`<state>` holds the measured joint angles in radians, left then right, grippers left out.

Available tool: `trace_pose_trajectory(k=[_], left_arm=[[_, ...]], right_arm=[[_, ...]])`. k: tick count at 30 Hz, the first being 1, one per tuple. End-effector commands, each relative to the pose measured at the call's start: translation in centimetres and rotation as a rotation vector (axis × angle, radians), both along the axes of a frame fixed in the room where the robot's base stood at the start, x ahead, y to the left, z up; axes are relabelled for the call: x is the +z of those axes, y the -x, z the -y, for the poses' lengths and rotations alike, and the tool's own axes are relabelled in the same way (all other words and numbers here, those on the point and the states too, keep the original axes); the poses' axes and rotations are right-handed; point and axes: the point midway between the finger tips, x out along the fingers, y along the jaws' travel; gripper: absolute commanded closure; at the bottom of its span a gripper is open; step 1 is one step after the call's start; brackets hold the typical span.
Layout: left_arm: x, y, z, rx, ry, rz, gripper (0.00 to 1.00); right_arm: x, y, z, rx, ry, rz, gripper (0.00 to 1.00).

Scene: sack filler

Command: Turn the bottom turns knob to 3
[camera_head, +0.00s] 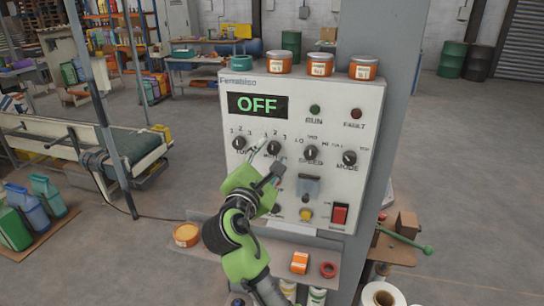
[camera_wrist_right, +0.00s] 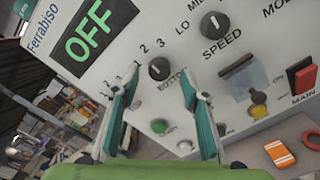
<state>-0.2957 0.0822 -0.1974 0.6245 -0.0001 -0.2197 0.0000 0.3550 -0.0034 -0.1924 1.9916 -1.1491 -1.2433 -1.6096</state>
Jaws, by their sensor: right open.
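The bottom turns knob (camera_head: 274,147) is a small round black knob on the white control panel (camera_head: 368,118), second from the left in the knob row. In the right wrist view, the knob (camera_wrist_right: 159,69) lies ahead of and between my open fingers, with the marks 2 and 3 above it. I cannot tell which number its pointer faces. My right gripper (camera_head: 270,158) is open and empty, just below and in front of the knob; its fingers also show in the right wrist view (camera_wrist_right: 160,88). I cannot tell whether they touch the panel. My left gripper is out of view.
The top turns knob (camera_head: 239,143) sits to the left, the speed knob (camera_head: 310,153) and mode knob (camera_head: 349,158) to the right. The display (camera_head: 257,105) reads OFF. A red main switch (camera_head: 340,214) is at the lower right. Orange jars (camera_head: 279,62) stand on top.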

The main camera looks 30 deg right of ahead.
Motion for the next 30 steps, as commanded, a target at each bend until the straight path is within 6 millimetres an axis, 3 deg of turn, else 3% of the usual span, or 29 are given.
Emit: trace_pose_trajectory(k=[6,17,21,30], left_arm=[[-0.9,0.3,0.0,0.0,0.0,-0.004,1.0],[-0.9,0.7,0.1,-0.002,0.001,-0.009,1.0],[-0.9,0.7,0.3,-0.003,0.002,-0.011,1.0],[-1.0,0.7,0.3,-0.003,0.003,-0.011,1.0]], right_arm=[[-0.1,-1.6,1.8,-0.001,0.001,0.0,0.59],[0.0,-1.9,2.2,0.001,-0.001,0.0,0.59],[0.0,-1.9,2.1,0.001,-0.001,0.0,0.95],[-0.1,-1.9,2.1,0.0,-0.01,0.01,0.97]])
